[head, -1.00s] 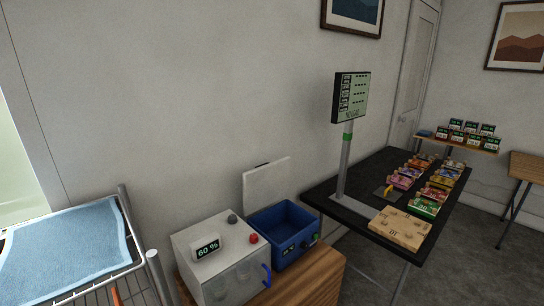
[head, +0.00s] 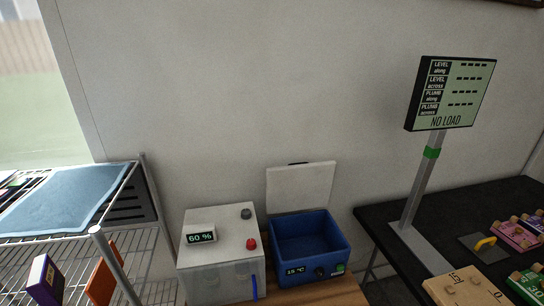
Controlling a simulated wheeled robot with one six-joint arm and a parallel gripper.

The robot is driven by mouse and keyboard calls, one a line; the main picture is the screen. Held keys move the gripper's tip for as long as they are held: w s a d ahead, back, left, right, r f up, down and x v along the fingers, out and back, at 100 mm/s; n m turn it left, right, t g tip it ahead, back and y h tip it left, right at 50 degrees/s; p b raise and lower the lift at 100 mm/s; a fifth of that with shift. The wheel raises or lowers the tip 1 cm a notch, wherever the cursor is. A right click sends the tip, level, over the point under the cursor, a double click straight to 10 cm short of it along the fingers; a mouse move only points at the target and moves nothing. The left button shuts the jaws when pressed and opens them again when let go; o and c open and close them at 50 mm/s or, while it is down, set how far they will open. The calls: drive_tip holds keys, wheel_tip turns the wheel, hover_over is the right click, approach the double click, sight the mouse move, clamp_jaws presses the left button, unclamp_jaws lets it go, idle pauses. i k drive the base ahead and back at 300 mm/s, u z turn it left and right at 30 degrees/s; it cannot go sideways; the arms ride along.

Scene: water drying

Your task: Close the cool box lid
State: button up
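The blue cool box (head: 308,248) stands on a wooden table, its front panel showing a small display that seems to read about 15 °C, a dark knob and a green spot. Its white lid (head: 300,188) is open and stands upright at the back of the box, close to the wall, with a dark handle on its top edge. The inside of the box that shows is blue and looks empty. My gripper is not in view.
A white box (head: 220,254) reading 60 % stands close left of the cool box. A wire rack (head: 120,262) with a blue cloth (head: 68,200) is at the left. A black table (head: 390,232) with a display post (head: 423,180) is at the right.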

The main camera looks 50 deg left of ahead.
sight(304, 185)
drive_tip(key=u, duration=1.05)
drive_tip(key=i, duration=0.95)
drive_tip(key=u, duration=1.05)
